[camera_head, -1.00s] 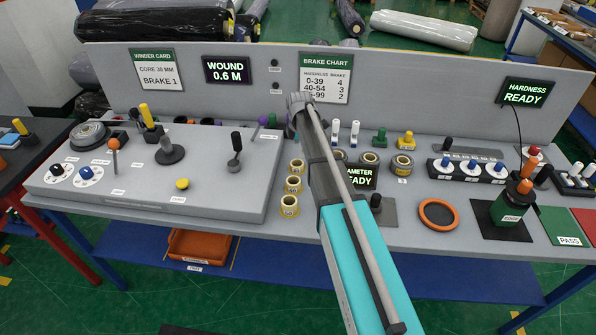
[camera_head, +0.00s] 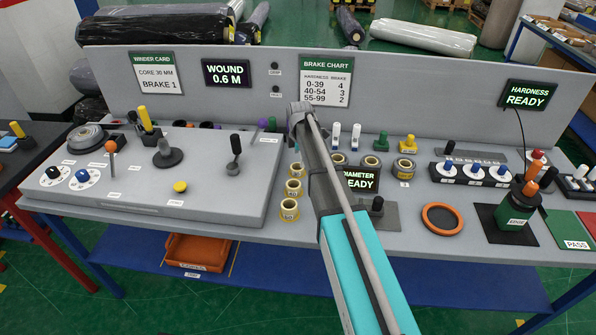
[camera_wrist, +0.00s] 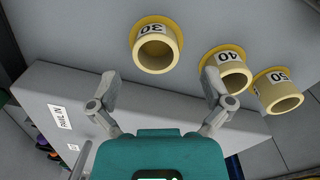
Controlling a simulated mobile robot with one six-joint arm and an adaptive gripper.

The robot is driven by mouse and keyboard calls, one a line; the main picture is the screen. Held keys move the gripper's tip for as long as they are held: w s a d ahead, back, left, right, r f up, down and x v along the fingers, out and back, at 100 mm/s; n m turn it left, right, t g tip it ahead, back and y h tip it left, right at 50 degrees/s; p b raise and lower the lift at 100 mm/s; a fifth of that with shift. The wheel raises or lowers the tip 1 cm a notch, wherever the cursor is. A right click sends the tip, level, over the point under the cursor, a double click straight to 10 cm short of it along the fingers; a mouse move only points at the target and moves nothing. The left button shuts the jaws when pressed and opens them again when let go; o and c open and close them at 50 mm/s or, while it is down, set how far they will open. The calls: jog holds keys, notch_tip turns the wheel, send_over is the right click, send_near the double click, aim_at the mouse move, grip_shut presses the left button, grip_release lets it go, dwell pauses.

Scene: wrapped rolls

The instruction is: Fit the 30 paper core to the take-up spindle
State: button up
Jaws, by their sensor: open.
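The 30 core (camera_wrist: 156,45), a yellow flanged ring with a white label, stands on the bench, upper middle in the wrist view. In the head view it is the rearmost of three cores (camera_head: 296,170). My gripper (camera_wrist: 160,98) is open and empty; its fingers are spread below the 30 core in the picture, the right one close to the 40 core (camera_wrist: 231,72). The 50 core (camera_wrist: 279,90) stands further right. In the head view my gripper (camera_head: 299,112) is in front of the brake chart. A grey post on a dark disc (camera_head: 168,155) stands on the console; whether it is the take-up spindle I cannot tell.
The grey console (camera_head: 230,200) rises left of the cores, with knobs and levers. Right of my arm are a diameter display (camera_head: 359,179), more rings (camera_head: 404,170) and an orange ring (camera_head: 441,218). The sign board (camera_head: 400,85) closes off the back.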

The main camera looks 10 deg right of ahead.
aim_at(299, 167)
jog(key=shift+w+a+f+b, duration=0.1)
jog(key=shift+f+b, duration=1.1)
jog(key=shift+f, duration=0.05)
jog(key=shift+w+f+b, duration=0.1)
jog(key=shift+f+b, duration=1.1)
jog(key=shift+f, duration=0.05)
jog(key=c, duration=1)
jog(key=shift+c, duration=0.2)
jog(key=shift+r, duration=0.2)
notch_tip(299, 167, up, 2)
jog(key=p, duration=0.2)
jog(key=shift+r+p, duration=0.1)
jog(key=shift+p, duration=0.2)
jog(key=s+a+r+p, duration=0.1)
jog(key=s+r+p, duration=0.9)
jog(key=s, duration=0.4)
jog(key=shift+a+r, duration=0.15)
jog(key=shift+r, duration=0.05)
